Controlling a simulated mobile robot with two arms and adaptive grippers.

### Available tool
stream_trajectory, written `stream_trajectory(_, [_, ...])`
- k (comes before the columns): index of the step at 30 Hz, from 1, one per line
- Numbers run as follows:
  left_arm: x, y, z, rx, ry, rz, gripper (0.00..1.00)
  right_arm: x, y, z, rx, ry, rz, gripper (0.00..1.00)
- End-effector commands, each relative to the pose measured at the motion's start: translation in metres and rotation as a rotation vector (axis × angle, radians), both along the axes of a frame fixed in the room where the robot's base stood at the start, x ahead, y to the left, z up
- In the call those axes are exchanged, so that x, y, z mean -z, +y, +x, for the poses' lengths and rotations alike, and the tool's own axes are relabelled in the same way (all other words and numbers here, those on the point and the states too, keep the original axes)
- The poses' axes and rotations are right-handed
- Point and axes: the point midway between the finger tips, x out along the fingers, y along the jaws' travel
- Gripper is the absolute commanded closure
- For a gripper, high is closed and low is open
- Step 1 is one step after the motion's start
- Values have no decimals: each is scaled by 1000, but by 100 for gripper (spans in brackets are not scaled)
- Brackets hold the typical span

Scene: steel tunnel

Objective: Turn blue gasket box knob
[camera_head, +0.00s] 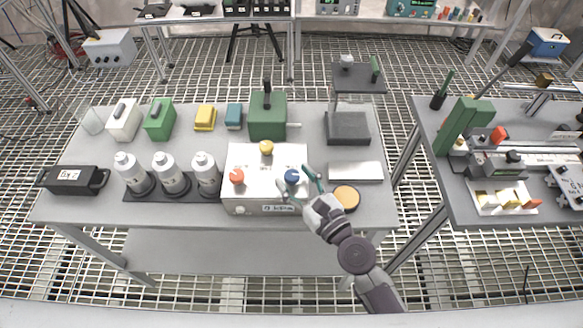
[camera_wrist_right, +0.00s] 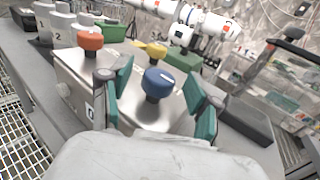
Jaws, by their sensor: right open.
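The gasket box is a steel box (camera_head: 262,193) on the grey table, with a red-orange knob (camera_head: 237,176), a yellow knob (camera_head: 266,147) and a blue knob (camera_head: 292,176) on top. My right gripper (camera_head: 299,178) is open at the box's right end, with its teal fingers on either side of the blue knob. In the right wrist view the blue knob (camera_wrist_right: 158,83) stands between the two open fingers (camera_wrist_right: 158,95), with a gap on each side. The red-orange knob (camera_wrist_right: 90,40) and yellow knob (camera_wrist_right: 157,51) are beyond. My left gripper is not in view.
Several white bottles (camera_head: 169,172) stand left of the box. A green box (camera_head: 267,117) is behind it, and a grey stand (camera_head: 347,128) is behind right. A tan disc (camera_head: 347,196) lies near my right gripper. A second table (camera_head: 480,208) is at the right.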

Motion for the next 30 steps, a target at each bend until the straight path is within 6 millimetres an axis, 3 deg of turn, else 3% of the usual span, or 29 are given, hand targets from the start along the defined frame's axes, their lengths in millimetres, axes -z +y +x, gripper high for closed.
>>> stream_trajectory(5, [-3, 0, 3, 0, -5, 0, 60, 0, 9, 14, 1, -1, -1, 38])
stream_trajectory(15, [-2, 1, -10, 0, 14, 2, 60, 1, 10, 16, 1, 0, 0, 40])
stream_trajectory(26, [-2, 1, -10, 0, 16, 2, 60, 1, 10, 16, 1, 0, 0, 100])
stream_trajectory(30, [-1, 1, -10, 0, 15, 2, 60, 1, 10, 16, -4, -1, -1, 100])
